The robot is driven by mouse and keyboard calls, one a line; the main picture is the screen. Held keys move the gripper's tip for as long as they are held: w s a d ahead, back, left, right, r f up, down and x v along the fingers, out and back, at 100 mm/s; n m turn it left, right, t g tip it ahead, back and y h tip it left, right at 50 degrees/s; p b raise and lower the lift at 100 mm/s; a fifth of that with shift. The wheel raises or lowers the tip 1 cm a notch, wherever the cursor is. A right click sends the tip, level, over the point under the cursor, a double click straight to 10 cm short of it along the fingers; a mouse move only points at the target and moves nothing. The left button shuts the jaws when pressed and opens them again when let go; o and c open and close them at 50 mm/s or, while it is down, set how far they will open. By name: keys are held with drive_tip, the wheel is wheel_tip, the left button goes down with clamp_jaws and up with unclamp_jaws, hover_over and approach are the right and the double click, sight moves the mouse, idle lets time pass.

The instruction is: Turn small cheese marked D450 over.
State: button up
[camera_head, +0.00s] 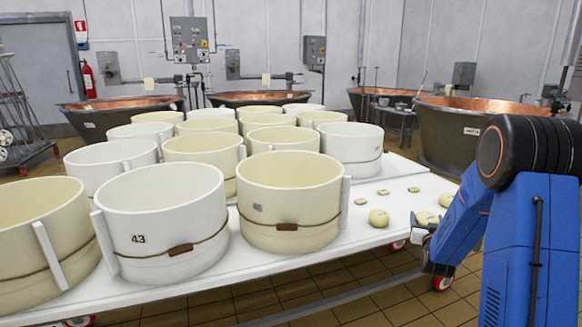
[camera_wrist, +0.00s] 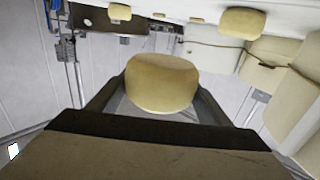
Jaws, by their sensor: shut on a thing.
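My gripper (camera_wrist: 158,90) is shut on a small cheese (camera_wrist: 160,84), a pale yellow rounded disc between the two fingers in the wrist view. The wrist picture is rolled over, with the white table top along its upper edge. No D450 mark can be read on this cheese. In the head view my gripper (camera_head: 424,236) is at the right front edge of the table, partly hidden by my blue arm. A small round cheese (camera_head: 427,217) shows right at it there. Another small cheese (camera_head: 378,217) lies to its left, and one more (camera_head: 446,199) lies behind.
Large white and cream round moulds crowd the white table (camera_head: 345,240), the nearest cream one (camera_head: 290,215) left of the small cheeses. Several small flat pieces (camera_head: 383,192) lie behind the cheeses. Copper vats (camera_head: 470,140) stand at the back. Bare table lies around the small cheeses.

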drive_tip(key=s+a+f+n+y, duration=0.2)
drive_tip(key=a+f+y, duration=0.1)
drive_tip(key=a+f, duration=0.8)
drive_tip(key=s+a+f+n+t+y, duration=0.1)
drive_tip(key=s+a+f+y, duration=0.1)
drive_tip(key=a+f, duration=0.9)
wheel_tip(320, 180, down, 7)
drive_tip(key=shift+s+a+r+n+y, duration=0.1)
drive_tip(key=shift+s+a+n+y, duration=0.25)
drive_tip(key=shift+s, duration=0.4)
drive_tip(key=shift+d, duration=0.15)
